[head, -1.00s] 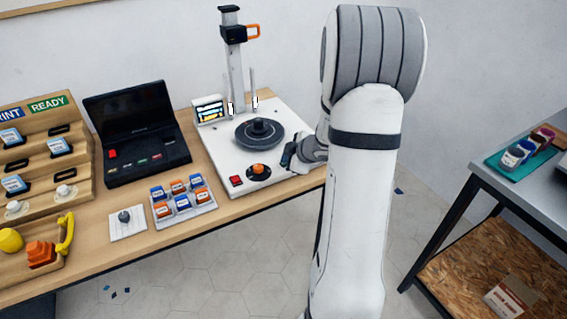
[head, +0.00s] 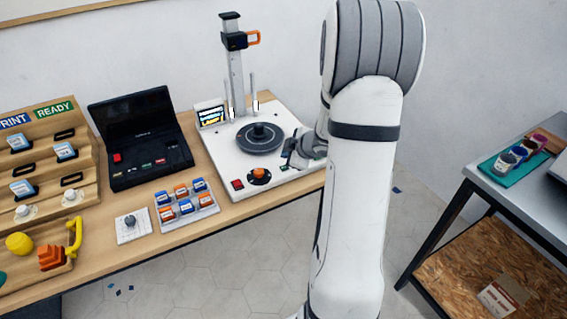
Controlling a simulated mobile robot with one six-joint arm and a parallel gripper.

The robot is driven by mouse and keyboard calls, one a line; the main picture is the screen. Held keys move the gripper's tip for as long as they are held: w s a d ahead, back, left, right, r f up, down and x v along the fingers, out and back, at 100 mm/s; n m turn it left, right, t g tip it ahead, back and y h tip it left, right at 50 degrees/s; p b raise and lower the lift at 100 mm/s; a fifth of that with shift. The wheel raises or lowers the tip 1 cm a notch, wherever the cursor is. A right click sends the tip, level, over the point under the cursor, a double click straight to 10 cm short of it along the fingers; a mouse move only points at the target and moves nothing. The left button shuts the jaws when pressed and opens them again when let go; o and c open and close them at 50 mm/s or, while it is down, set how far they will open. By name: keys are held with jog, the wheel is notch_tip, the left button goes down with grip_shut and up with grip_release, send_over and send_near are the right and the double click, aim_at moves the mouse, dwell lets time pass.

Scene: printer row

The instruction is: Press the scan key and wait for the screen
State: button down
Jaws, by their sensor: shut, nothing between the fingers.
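The white scanner base (head: 235,179) stands at the right end of the wooden bench, with a dark round turntable (head: 260,138) on it. A small lit screen (head: 211,115) at its back left shows blue, white and orange marks, too small to read. A small green key (head: 284,168) lies on its front right, just beside my gripper; its label cannot be read. My gripper (head: 290,158) is shut and empty, low over the base's right side. Whether its tips touch the base or a key cannot be told.
A red key (head: 237,184) and an orange knob (head: 259,174) sit on the base's front. A post with a camera head (head: 235,40) rises behind the turntable. A black console (head: 140,140) and a tray of cartridges (head: 200,214) are to the left.

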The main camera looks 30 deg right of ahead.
notch_tip(320, 180, up, 3)
jog(key=shift+f+p, duration=0.1)
jog(key=shift+p, duration=1)
jog(key=s+a+r+m+g+h+p, duration=0.1)
jog(key=s+r+m+h, duration=0.2)
jog(key=r, duration=0.3)
jog(key=s+a+r+m+h+p, duration=0.1)
jog(key=s+a+r+m+h, duration=0.1)
jog(key=s+r+m+h, duration=0.3)
jog(key=s+a+r+m+g+y, duration=0.2)
jog(key=s+a+y, duration=0.1)
jog(key=s+a, duration=0.4)
jog(key=s+a+r+m+g+y, duration=0.1)
jog(key=s+a+r+g+y, duration=0.1)
jog(key=s+a, duration=0.5)
jog(key=s+g, duration=0.1)
jog(key=s, duration=0.2)
jog(key=shift+r+m+y+p, duration=0.25)
jog(key=shift+m+y+p, duration=0.1)
jog(key=shift+m+y, duration=0.05)
jog(key=shift+d, duration=0.1)
dwell(2.9)
